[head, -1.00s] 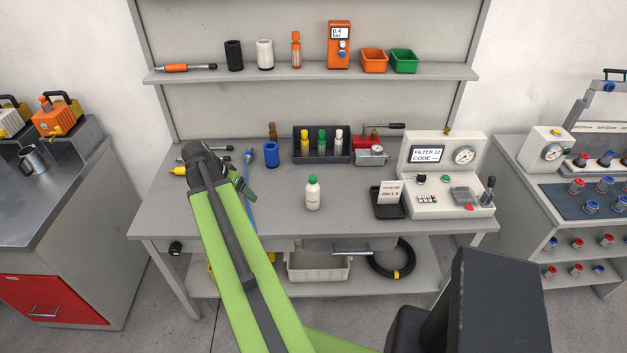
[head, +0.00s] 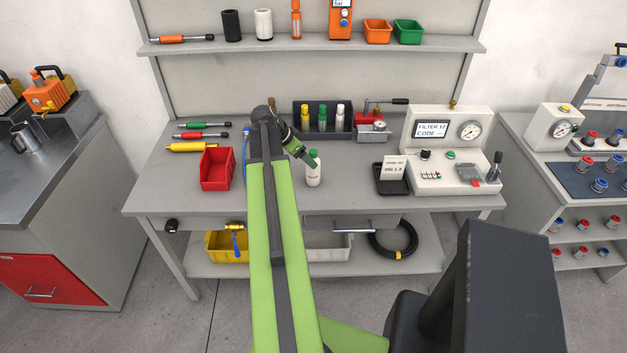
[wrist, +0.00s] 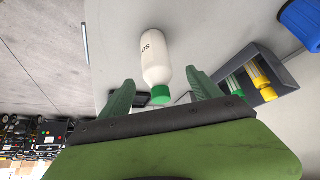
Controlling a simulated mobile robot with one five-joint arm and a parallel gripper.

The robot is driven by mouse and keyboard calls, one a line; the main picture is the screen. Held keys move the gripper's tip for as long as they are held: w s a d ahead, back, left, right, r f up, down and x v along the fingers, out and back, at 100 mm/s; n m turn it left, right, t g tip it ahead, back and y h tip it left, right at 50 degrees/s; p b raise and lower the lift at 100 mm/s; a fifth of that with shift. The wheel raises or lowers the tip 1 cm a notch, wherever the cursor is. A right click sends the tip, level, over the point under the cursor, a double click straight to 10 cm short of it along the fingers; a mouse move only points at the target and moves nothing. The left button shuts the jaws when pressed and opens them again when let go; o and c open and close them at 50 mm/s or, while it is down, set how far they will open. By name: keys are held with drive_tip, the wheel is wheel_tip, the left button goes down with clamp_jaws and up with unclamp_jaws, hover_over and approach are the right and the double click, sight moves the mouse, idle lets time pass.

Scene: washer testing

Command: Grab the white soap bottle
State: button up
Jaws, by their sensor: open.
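The white soap bottle (head: 313,174) with a green cap stands upright on the workbench, in front of the dark bin of small bottles. In the wrist view the white soap bottle (wrist: 154,52) appears upside down, with dark lettering on its side. My gripper (head: 304,155) is by the bottle's upper left side in the head view and partly overlaps its cap. In the wrist view my gripper (wrist: 156,80) is open, with one green finger to each side of the bottle's line. I cannot tell whether a finger touches it.
A dark bin (head: 322,128) holds several small bottles behind. A red bin (head: 216,169) and tools lie to the left. A black tray with a card (head: 392,178) and the filter console (head: 447,150) stand to the right. The bench front by the bottle is clear.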

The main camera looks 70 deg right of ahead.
drive_tip(key=b+x, duration=0.2)
drive_tip(key=x, duration=0.1)
drive_tip(key=b+x, duration=0.2)
drive_tip(key=x, duration=0.2)
drive_tip(key=shift+s+a+b, duration=0.1)
drive_tip(key=shift+a+b, duration=0.15)
drive_tip(key=shift+b, duration=0.1)
drive_tip(key=shift+r, duration=0.2)
drive_tip(key=shift+c, duration=0.4)
clamp_jaws()
